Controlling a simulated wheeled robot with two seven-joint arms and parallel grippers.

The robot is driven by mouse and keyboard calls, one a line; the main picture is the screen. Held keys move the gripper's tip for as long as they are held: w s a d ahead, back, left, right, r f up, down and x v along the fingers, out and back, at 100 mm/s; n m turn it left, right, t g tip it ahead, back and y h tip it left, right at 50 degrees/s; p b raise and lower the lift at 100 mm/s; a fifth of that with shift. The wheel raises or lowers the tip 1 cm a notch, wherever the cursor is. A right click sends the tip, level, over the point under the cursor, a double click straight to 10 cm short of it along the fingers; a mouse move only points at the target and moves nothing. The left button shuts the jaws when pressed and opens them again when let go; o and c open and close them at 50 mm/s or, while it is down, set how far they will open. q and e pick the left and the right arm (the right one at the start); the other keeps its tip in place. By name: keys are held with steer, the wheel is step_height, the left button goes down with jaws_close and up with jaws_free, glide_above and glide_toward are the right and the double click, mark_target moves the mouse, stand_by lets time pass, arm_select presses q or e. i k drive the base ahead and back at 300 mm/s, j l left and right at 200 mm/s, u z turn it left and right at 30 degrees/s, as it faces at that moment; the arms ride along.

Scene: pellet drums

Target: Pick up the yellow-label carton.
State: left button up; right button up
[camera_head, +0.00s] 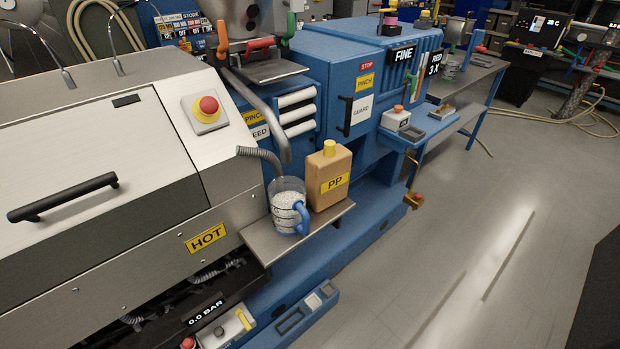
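A tan carton (326,165) with a yellow cap and a yellow label reading "PP" stands upright on a small grey metal shelf (258,238) at the front of the blue machine. A clear jug (284,190) with a blue handle, holding white pellets, stands just left of the carton. The two are close together, and I cannot tell if they touch. Neither of my grippers shows in the head view.
A grey machine cover (120,150) with a red button (208,106) and a yellow HOT sign (206,238) lies left of the shelf. A grey hose (262,155) ends above the jug. Open floor (450,240) lies to the right.

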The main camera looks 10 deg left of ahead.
mark_target(327, 170)
steer(key=i+l+u, duration=0.2)
steer(key=u, duration=0.2)
steer(key=i+l+u, duration=0.15)
steer(key=l+u, duration=0.25)
steer(key=i+l+u, duration=0.1)
steer(key=l+u, duration=0.3)
